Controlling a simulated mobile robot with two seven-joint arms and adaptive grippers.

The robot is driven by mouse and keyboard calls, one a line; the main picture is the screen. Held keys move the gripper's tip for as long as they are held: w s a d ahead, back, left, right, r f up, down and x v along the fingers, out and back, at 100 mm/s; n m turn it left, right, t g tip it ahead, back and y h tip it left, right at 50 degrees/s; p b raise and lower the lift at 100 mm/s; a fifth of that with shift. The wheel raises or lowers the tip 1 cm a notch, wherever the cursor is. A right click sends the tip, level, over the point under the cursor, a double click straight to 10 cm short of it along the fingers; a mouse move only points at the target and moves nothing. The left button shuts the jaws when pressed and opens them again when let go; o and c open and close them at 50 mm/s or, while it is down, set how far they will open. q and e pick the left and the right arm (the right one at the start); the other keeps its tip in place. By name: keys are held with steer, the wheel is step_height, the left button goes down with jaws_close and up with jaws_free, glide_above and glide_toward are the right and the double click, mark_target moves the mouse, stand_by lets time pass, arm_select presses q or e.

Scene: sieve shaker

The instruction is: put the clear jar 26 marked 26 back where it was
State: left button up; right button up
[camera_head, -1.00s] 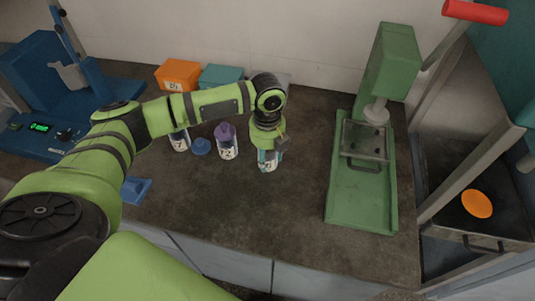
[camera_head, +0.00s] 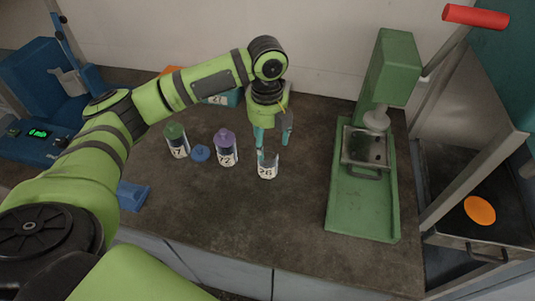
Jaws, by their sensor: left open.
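The clear jar marked 26 (camera_head: 267,169) stands upright on the dark bench top, without a lid on it. My left gripper (camera_head: 273,140) is open just above and behind the jar, its fingers pointing down. The fingertips are close to the jar's rim, and I cannot tell whether they touch it. My right gripper is not in view.
Jar 72 with a purple lid (camera_head: 225,148) and a jar with a green lid (camera_head: 176,141) stand to the left. A blue lid (camera_head: 200,153) lies between them. A green press (camera_head: 362,190) stands at the right. Bench is clear in front.

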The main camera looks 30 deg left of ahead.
arm_select(q)
steer(key=shift+r, duration=1.55)
steer(key=shift+f, duration=0.1)
